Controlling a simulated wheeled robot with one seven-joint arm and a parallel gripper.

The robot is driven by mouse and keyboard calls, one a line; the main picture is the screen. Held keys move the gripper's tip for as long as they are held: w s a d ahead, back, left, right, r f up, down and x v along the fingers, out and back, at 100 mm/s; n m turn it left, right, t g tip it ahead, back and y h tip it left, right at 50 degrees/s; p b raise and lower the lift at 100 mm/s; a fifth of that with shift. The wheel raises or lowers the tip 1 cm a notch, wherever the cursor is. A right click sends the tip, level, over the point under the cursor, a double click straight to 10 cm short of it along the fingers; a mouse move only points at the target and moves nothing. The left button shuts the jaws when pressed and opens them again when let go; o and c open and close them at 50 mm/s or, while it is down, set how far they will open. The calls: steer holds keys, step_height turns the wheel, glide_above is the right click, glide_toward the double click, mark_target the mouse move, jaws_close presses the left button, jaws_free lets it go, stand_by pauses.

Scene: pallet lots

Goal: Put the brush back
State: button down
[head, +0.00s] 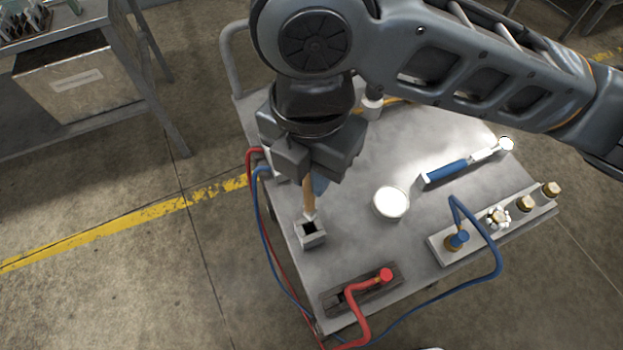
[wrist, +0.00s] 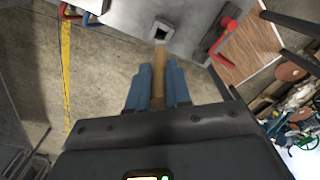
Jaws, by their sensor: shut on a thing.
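The brush (head: 308,196) has a wooden handle and a pale lower end. My gripper (head: 311,175) is shut on its handle and holds it nearly upright, lower end down. A small grey square holder (head: 311,239) with a dark opening stands at the left edge of the cart top. The brush's lower end overlaps the holder's back rim in the head view; I cannot tell if it touches. In the wrist view the brush (wrist: 159,78) runs between the blue fingers of my gripper (wrist: 159,70) towards the holder (wrist: 162,34), whose opening shows dark beyond its end.
The cart top (head: 352,240) also bears a white round dish (head: 390,202), a blue-handled tool (head: 447,171), a rail with several brass fittings (head: 526,204) and a red-hosed block (head: 385,276). Red and blue hoses hang by the left edge. A shelf with a box (head: 80,85) stands left.

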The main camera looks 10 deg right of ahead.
step_height(320, 180, down, 4)
steer(key=shift+r+p, duration=0.1)
steer(key=shift+p, duration=0.2)
steer(key=shift+f, duration=0.2)
steer(key=shift+f+b, duration=0.35)
steer(key=shift+b, duration=0.05)
steer(key=shift+f, duration=0.15)
steer(key=c, duration=1.1)
jaws_free()
steer(key=shift+o, duration=0.2)
step_height(320, 180, up, 13)
steer(key=shift+r+p, duration=0.15)
steer(key=shift+p, duration=0.15)
